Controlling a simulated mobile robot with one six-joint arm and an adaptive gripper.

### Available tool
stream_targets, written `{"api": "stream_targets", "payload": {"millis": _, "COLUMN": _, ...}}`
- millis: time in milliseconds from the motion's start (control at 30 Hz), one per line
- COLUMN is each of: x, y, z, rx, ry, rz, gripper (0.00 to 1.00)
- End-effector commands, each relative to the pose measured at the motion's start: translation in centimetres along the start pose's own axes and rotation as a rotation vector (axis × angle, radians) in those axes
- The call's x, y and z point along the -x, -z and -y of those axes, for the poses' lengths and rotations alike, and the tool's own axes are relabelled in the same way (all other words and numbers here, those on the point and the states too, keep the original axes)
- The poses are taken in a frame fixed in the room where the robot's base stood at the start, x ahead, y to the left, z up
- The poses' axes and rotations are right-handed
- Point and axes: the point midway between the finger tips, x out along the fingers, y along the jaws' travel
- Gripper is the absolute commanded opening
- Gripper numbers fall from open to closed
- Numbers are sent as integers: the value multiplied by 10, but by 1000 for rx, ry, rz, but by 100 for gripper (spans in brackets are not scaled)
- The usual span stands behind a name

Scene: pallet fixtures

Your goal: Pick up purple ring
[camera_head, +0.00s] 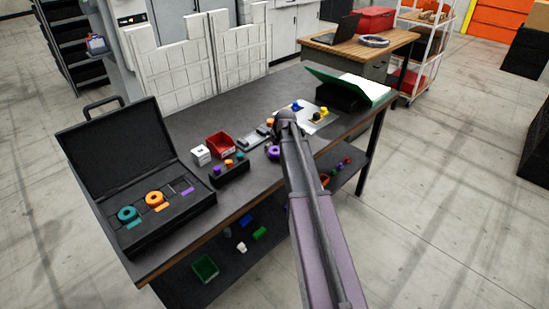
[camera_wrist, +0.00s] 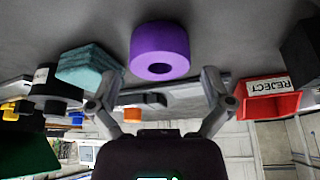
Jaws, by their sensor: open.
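The purple ring (camera_wrist: 160,52) lies on the dark tabletop, large in the wrist view, with its hole visible. It also shows in the head view (camera_head: 273,153), just left of my arm and partly hidden by it. My gripper (camera_wrist: 160,84) is open and empty in the wrist view, its two fingers spread on either side of the ring's line and apart from it. In the head view my arm hides the gripper's fingers.
A teal block (camera_wrist: 90,65) lies beside the ring, and a red REJECT bin (camera_wrist: 268,100) is on the other side. An open black case (camera_head: 160,215) holds a teal ring (camera_head: 127,214) and an orange ring (camera_head: 154,198). A dark block with colored pegs (camera_head: 230,174) stands near the front edge.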

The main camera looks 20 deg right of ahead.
Motion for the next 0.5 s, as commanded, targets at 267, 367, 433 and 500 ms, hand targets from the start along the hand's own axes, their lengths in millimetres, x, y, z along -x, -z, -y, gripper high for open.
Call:
{"api": "stream_targets", "payload": {"millis": 267, "x": -18, "y": 0, "z": 0, "rx": 0, "ry": 0, "rz": 0, "gripper": 100}}
{"api": "stream_targets", "payload": {"millis": 367, "x": -18, "y": 0, "z": 0, "rx": 0, "ry": 0, "rz": 0, "gripper": 100}}
{"api": "stream_targets", "payload": {"millis": 433, "x": -18, "y": 0, "z": 0, "rx": 0, "ry": 0, "rz": 0, "gripper": 100}}
{"api": "stream_targets", "payload": {"millis": 500, "x": -18, "y": 0, "z": 0, "rx": 0, "ry": 0, "rz": 0, "gripper": 100}}
